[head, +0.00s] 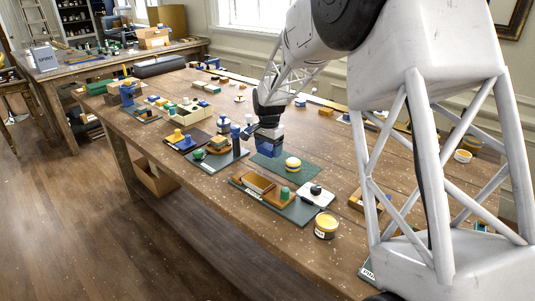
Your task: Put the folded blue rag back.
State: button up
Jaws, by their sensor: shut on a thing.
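My gripper (268,132) is near the middle of the long wooden table (225,205), pointing down. It is shut on a blue piece, which looks like the folded blue rag (268,149). The rag hangs just below the fingers, over the far left part of a dark green mat (310,172). I cannot tell whether the rag touches the mat. A round yellow and white thing (293,164) sits on the mat, to the right of the rag. The fingertips are small and partly hidden.
A dark blue cylinder (236,142) stands close left of my gripper. In front are a tray with a green knob (284,193), a white board (318,196) with a black thing on it and a yellow tin (326,226). The table's front left strip is clear.

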aim_at(268, 160)
jog(key=shift+w, duration=0.1)
jog(key=shift+w+a+f, duration=0.15)
jog(key=shift+w, duration=0.7)
jog(key=shift+f, duration=1.5)
jog(key=shift+s+f, duration=0.1)
jog(key=shift+f, duration=0.6)
jog(key=o, duration=1)
jog(key=shift+f, duration=0.15)
jog(key=shift+c, duration=0.2)
jog(key=shift+s+f, duration=0.2)
jog(key=shift+f, duration=0.05)
jog(key=shift+c, duration=0.3)
jog(key=shift+o, duration=0.3)
jog(key=shift+r, duration=4.8)
